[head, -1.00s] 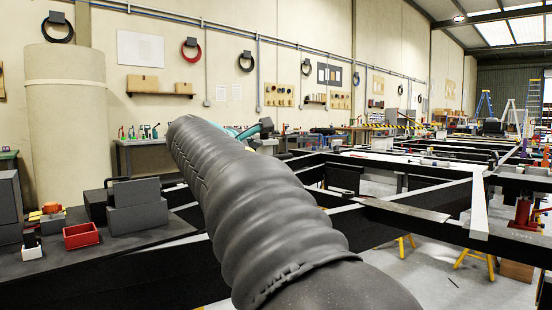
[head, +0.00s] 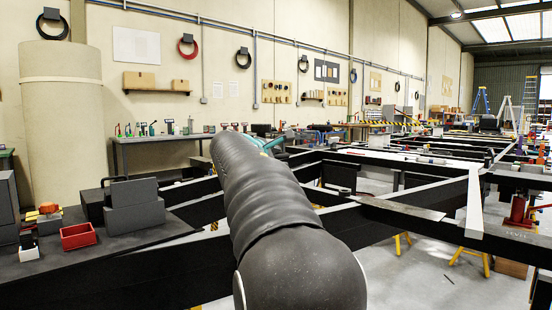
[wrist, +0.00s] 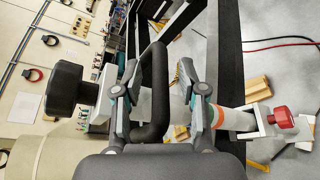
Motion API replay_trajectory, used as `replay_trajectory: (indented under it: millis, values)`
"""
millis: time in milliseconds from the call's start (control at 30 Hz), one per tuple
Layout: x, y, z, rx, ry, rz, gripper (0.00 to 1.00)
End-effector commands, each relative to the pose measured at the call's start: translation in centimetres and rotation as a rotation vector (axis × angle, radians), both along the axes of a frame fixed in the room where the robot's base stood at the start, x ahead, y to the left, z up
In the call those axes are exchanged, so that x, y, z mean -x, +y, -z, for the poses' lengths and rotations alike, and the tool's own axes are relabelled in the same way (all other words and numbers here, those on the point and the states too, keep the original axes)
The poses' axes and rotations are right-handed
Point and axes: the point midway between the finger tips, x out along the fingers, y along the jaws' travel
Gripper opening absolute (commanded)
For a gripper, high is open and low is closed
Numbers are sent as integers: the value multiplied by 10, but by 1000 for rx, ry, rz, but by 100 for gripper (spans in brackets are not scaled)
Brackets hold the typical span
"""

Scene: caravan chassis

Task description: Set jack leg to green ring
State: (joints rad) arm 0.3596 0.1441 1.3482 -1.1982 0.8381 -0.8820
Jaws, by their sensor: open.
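In the wrist view my gripper (wrist: 158,82) is open. Its two fingers stand on either side of a black bar-like handle (wrist: 156,70); I cannot tell whether they touch it. Behind them the jack leg's pale tube (wrist: 231,119) runs across the picture, with a black knob (wrist: 68,88) at the left and a red end (wrist: 283,117) at the right. An orange band (wrist: 247,118) shows on the tube. My gripper and the handle hide the tube's middle. In the head view my arm covers most of the gripper and this work area.
Black chassis beams (head: 400,212) fill the middle and right of the head view. A dark bench (head: 130,237) at the left carries grey boxes and a red bin (head: 78,236). A red jack (head: 517,211) stands at the right. Yellow-legged supports (head: 471,257) stand on the floor.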

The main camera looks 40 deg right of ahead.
Motion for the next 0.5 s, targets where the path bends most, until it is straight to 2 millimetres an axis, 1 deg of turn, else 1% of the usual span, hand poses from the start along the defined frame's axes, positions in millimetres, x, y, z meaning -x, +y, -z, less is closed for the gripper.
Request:
replay_trajectory:
  millis: [100, 167, 200, 267, 300, 467, 500]
  values:
    - [0, 0, 0, 0, 0, 0, 41]
    - [0, 0, 0, 0, 0, 0, 26]
    - [0, 0, 0, 0, 0, 0, 16]
    - [0, 0, 0, 0, 0, 0, 1]
    - [0, 0, 0, 0, 0, 0, 0]
    - [0, 0, 0, 0, 0, 0, 0]
    - [0, 3, 0, -1, -1, -1, 0]
